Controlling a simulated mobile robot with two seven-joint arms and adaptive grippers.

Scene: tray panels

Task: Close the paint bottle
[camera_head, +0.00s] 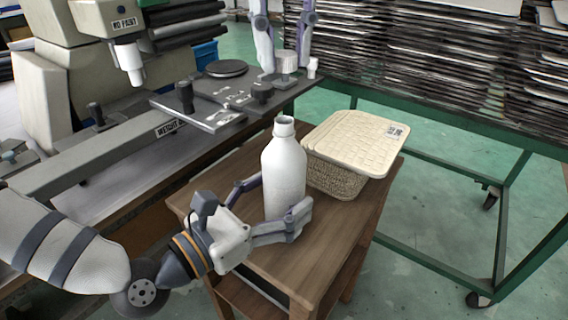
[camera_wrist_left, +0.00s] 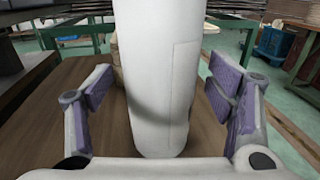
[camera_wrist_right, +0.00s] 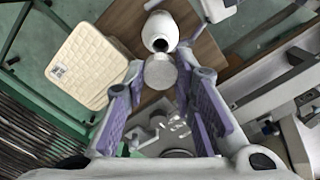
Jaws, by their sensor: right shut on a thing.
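A white paint bottle (camera_head: 284,178) stands upright and uncapped on a small wooden table (camera_head: 330,238). My left gripper (camera_head: 280,203) is open around its lower body; in the left wrist view the bottle (camera_wrist_left: 158,80) stands between the fingers with a gap on each side. My right gripper (camera_head: 286,66) is at the back, beyond the bottle, shut on a white round cap (camera_head: 287,61). In the right wrist view the cap (camera_wrist_right: 160,72) sits between the fingertips, and the bottle's open mouth (camera_wrist_right: 160,44) shows just past it in the picture. The cap is apart from the bottle in the head view.
A woven basket with a cream lid (camera_head: 354,140) stands right of the bottle on the table. A green rack (camera_head: 440,150) with stacked panels is at the right.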

